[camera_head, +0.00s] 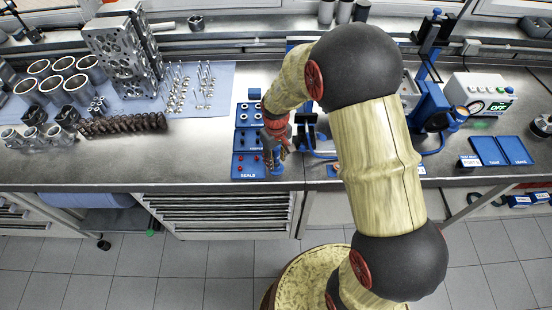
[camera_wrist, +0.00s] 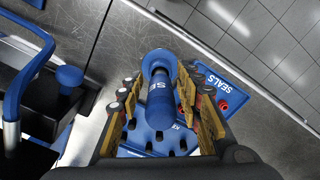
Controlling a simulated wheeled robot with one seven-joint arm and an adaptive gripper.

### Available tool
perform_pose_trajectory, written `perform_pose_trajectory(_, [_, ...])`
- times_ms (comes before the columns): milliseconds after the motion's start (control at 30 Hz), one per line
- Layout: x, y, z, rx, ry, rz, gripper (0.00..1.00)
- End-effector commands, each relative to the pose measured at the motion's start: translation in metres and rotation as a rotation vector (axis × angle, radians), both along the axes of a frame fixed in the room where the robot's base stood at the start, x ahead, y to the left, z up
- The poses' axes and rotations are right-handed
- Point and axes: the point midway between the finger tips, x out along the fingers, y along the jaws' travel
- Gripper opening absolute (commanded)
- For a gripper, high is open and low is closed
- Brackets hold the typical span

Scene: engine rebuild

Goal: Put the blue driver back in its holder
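In the head view my gripper (camera_head: 276,150) points down by the front of the bench, with the driver's blue end (camera_head: 277,169) below the fingertips, beside the seals tray (camera_head: 238,172). I cannot tell whether that end touches the bench. No empty holder is clearly identifiable; a black frame with blue parts (camera_head: 308,122) stands just right of the gripper.
A blue knob (camera_wrist: 69,75) and blue curved bar (camera_wrist: 22,80) stand close at left in the wrist view. Springs (camera_head: 122,123) lie left; the front edge is near.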

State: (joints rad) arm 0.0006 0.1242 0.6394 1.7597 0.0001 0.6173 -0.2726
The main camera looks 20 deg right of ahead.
Motion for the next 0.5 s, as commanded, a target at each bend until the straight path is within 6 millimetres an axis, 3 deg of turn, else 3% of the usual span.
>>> perform_pose_trajectory(333, [0.000, 0.000, 0.001, 0.000, 0.000, 0.000, 0.40])
perform_pose_trajectory(500, [0.001, 0.000, 0.016, 0.000, -0.002, 0.000, 0.40])
